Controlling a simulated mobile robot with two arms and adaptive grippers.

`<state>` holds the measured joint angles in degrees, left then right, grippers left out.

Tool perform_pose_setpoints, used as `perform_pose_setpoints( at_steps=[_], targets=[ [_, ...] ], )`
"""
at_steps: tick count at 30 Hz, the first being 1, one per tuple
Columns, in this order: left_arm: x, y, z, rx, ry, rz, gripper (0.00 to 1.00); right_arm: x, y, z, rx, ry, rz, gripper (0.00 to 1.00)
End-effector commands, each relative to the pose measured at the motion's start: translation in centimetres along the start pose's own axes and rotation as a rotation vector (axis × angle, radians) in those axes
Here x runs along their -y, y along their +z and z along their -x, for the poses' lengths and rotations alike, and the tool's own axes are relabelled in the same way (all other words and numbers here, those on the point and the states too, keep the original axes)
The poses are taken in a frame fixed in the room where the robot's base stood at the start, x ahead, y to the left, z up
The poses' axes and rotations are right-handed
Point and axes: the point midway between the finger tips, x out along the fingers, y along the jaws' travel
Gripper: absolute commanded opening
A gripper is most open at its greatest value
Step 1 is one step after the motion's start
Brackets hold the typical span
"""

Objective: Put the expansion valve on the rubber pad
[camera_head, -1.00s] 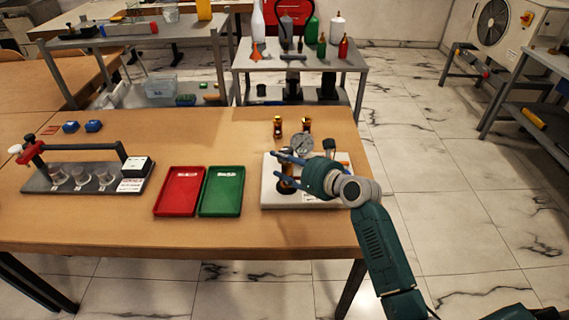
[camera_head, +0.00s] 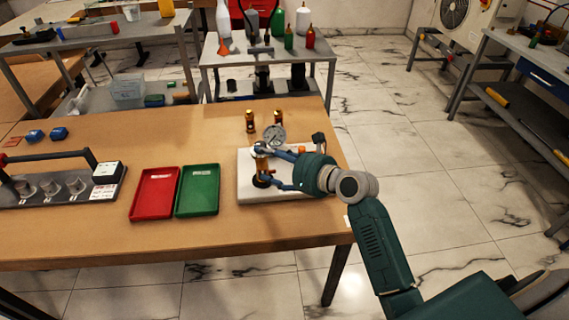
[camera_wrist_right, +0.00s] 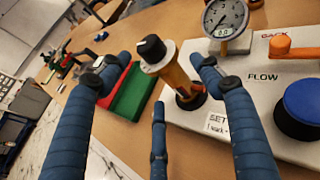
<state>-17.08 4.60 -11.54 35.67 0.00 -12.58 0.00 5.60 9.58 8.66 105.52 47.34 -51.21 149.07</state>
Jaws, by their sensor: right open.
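The likely expansion valve is a brass cylinder with a black knob on top (camera_wrist_right: 158,58), in the middle of the right wrist view. It stands at a dark round base (camera_wrist_right: 190,98) on the white gauge rig; I cannot tell whether that base is the rubber pad. In the head view the brass body (camera_head: 263,165) is partly hidden by my fingers. My right gripper (camera_head: 262,167) is open, its fingers around the valve with gaps visible in the right wrist view (camera_wrist_right: 152,68). My left gripper is not in view.
The white rig (camera_head: 247,192) carries a pressure gauge (camera_head: 274,135), a blue knob (camera_wrist_right: 305,104) and an orange handle (camera_wrist_right: 294,52). Two brass fittings (camera_head: 250,121) stand behind it. Green (camera_head: 198,190) and red (camera_head: 153,193) trays lie left. Bare wooden table (camera_head: 100,235) is in front.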

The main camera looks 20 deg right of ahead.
Motion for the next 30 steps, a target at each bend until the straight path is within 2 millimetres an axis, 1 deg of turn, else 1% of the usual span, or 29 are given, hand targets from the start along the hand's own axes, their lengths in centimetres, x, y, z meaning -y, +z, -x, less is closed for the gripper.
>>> perform_pose_setpoints(
  at_steps=[1, 3, 6, 10, 15, 27, 30],
  targets=[
    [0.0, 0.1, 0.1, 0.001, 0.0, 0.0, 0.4, 0.0, 0.0, 1.2, 0.0, -0.001, 0.0, 0.64],
    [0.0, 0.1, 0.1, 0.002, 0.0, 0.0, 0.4, 0.0, 0.0, 2.7, 0.0, -0.002, 0.0, 0.64],
    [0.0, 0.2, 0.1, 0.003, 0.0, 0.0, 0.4, 0.0, 0.0, 4.3, 0.0, -0.001, 0.0, 0.64],
    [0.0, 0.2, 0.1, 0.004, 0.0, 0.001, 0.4, 0.0, 0.0, 5.7, 0.0, -0.001, 0.0, 0.64],
    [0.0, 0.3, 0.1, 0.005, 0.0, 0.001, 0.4, -0.1, 0.0, 6.3, 0.0, 0.001, 0.0, 0.64],
    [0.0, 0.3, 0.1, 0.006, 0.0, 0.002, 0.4, 0.0, 0.0, 6.3, 0.0, 0.001, 0.001, 0.64],
    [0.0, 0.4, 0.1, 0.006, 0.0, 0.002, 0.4, -0.4, -0.6, 6.3, -0.016, 0.003, 0.044, 0.64]
  ],
)
